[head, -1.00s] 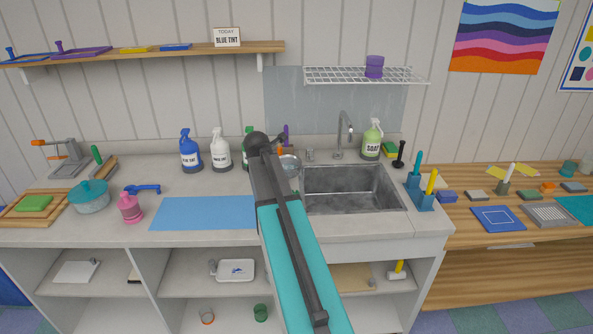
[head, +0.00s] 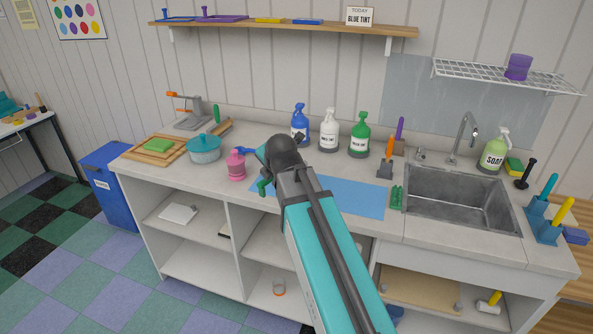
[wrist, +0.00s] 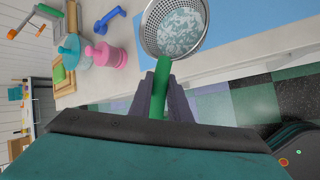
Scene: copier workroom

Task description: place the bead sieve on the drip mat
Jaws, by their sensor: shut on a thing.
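My gripper (wrist: 160,103) is shut on the green handle (wrist: 160,88) of the bead sieve. The sieve's round, perforated metal bowl (wrist: 151,38) points away from me in the wrist view, with pale, clear-looking stuff inside. In the head view my arm hides the bowl, and a bit of green handle (head: 264,187) shows beside the wrist. The drip mat (head: 350,197) is a flat blue sheet on the counter, partly behind my arm. In the wrist view the bowl overlaps the mat (wrist: 235,22); I cannot tell its height above it.
A pink bottle (head: 235,165) and a teal pot (head: 204,149) stand left of the mat. Spray bottles (head: 329,130) stand behind it. A green item (head: 396,198) lies at its right edge, beside the sink (head: 460,200). The bare mat's right part is clear.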

